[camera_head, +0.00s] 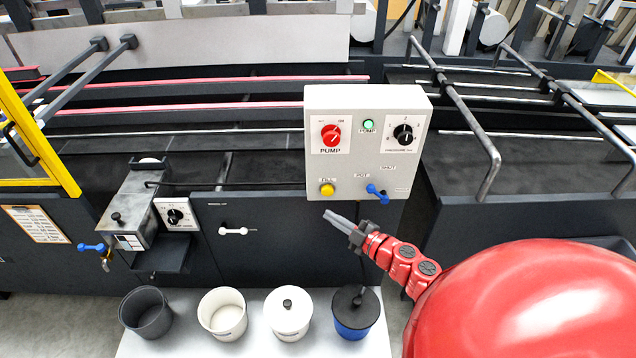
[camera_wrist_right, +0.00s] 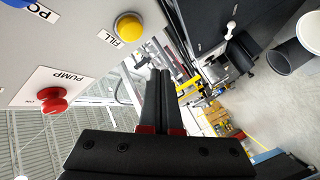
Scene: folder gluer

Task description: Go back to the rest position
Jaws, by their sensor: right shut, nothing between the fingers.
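My right gripper (camera_head: 338,221) is shut and empty in the head view, just below and in front of the pump control box (camera_head: 355,175). The right wrist view also shows its shut fingers (camera_wrist_right: 165,75) beside the box, apart from the yellow FILL button (camera_wrist_right: 130,28). The box carries a red PUMP knob (camera_head: 331,135), a lit green lamp (camera_head: 368,124), a black pressure knob (camera_head: 403,134) and a blue handle (camera_head: 377,194). My left gripper is in neither view.
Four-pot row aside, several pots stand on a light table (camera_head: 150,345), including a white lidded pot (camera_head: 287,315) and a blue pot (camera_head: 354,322). A glue tank (camera_head: 135,205) with a blue-handled tap (camera_head: 92,247) is at left. Metal rails (camera_head: 470,120) jut out at right.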

